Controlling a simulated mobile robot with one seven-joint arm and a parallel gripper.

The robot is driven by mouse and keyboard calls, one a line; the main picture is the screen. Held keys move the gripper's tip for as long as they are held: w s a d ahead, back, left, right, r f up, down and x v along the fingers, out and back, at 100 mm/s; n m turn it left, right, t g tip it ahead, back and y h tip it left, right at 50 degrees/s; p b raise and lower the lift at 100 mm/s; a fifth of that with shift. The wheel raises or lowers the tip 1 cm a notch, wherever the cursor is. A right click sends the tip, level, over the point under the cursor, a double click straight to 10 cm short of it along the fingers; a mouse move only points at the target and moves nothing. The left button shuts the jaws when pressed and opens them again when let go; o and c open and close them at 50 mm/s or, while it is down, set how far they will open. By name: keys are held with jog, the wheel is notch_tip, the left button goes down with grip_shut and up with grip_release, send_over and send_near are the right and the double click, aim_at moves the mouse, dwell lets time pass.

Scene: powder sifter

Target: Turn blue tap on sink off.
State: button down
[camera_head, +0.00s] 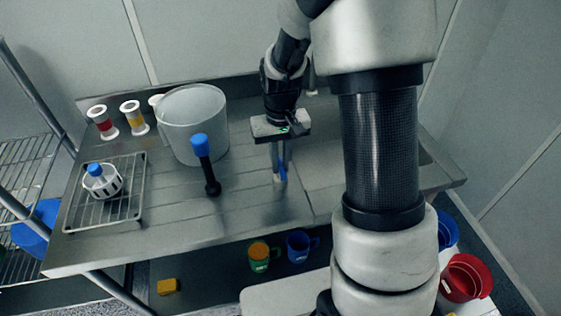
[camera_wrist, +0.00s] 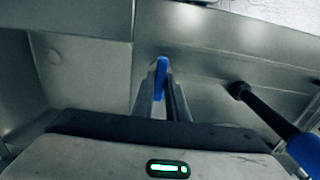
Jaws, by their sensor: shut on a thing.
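The blue tap handle (camera_wrist: 162,72) shows in the wrist view between the fingertips of my gripper (camera_wrist: 161,90). In the head view a small blue piece of the tap (camera_head: 281,168) shows at the lower end of my gripper (camera_head: 281,176). My gripper points down and is shut on the blue tap handle. The tap's body and spout are hidden in both views. The sink basin (camera_head: 432,165) is mostly hidden behind my arm in the head view.
A wire rack (camera_head: 92,210) holds a white holder (camera_head: 102,181). Mugs (camera_head: 260,256) are below the counter's front edge.

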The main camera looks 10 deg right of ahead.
aim_at(281, 165)
dwell(0.4)
jog(key=c, duration=1.7)
grip_release()
jog(key=shift+c, duration=0.2)
notch_tip(281, 165, up, 18)
jog(key=p, duration=0.1)
jog(key=shift+f, duration=0.25)
jog(key=s+r+t+p, duration=0.2)
jog(key=s+r, duration=0.3)
jog(key=s, duration=0.4)
jog(key=s+r+t+p, duration=0.3)
jog(key=s+r, duration=0.2)
jog(key=s, duration=0.4)
jog(key=shift+s+r+t, duration=0.2)
jog(key=shift+r+t, duration=0.1)
jog(key=shift+r, duration=0.05)
